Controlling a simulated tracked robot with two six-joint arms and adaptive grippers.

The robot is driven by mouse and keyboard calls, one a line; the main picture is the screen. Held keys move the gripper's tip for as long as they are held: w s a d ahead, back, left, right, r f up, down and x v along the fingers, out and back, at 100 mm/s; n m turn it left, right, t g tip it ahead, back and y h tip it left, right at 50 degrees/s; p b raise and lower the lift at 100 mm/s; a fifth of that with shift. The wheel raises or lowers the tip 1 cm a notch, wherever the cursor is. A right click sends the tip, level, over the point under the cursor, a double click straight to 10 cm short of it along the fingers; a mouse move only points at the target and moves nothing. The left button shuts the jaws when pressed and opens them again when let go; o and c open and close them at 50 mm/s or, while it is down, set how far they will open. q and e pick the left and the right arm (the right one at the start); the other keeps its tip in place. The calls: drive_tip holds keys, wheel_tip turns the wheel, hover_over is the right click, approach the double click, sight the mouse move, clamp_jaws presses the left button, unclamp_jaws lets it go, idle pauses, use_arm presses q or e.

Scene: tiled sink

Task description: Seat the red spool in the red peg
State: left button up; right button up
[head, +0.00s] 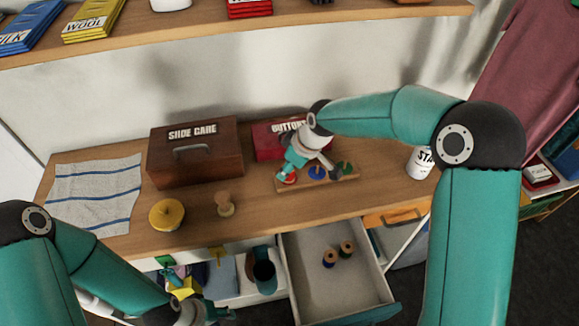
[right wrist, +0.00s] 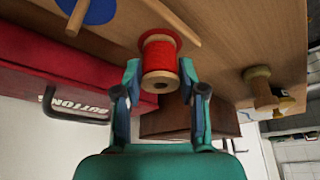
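The red spool (right wrist: 160,55), red thread between pale wooden flanges, is between the fingertips of my right gripper (right wrist: 160,72), which touch its near flange on both sides. In the head view my right gripper (head: 287,172) is low over the left end of the wooden peg board (head: 318,181), at the red spot. I cannot tell whether the spool is around the red peg, which is hidden. The blue disc (head: 316,172) and green disc (head: 345,168) are further right on the board. My left gripper (head: 200,313) is low at the bottom edge, away from the board; its fingers are unclear.
A red BUTTONS box (head: 268,143) stands just behind the board, a brown SHOE CARE box (head: 195,158) to its left. A yellow round thing (head: 166,214) and a wooden spool (head: 224,205) stand left. An open drawer (head: 315,290) below holds two spools (head: 338,254).

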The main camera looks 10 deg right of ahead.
drive_tip(key=shift+o, duration=1)
drive_tip(key=shift+r, duration=0.1)
drive_tip(key=shift+r+p, duration=0.3)
drive_tip(key=p+v, duration=0.5)
drive_tip(key=v, duration=0.6)
drive_tip(key=shift+s+d+r, duration=0.15)
drive_tip(key=shift+r, duration=0.05)
